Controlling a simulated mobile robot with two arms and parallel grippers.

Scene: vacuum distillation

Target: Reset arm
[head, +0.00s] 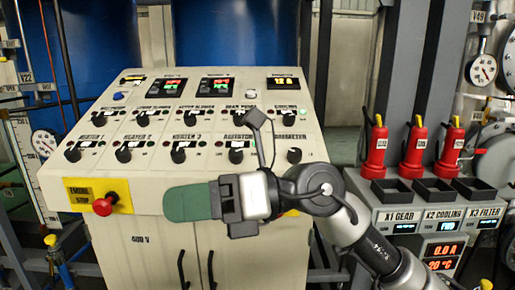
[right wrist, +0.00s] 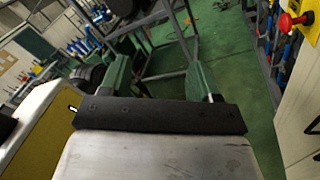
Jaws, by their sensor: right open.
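My right arm comes in from the lower right in the head view. Its gripper (head: 172,204) has green fingers that point left, in front of the control console's (head: 145,190) lower front edge. In the right wrist view the two green fingers of this gripper (right wrist: 158,65) stand apart with nothing held between them. Behind them are metal frames and the green floor. My left arm and gripper are not in view.
The red emergency stop (head: 103,205) is left of the gripper and also shows in the right wrist view (right wrist: 288,22). Knobs cover the console panel. Green floor (right wrist: 225,65) lies open beyond the fingers.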

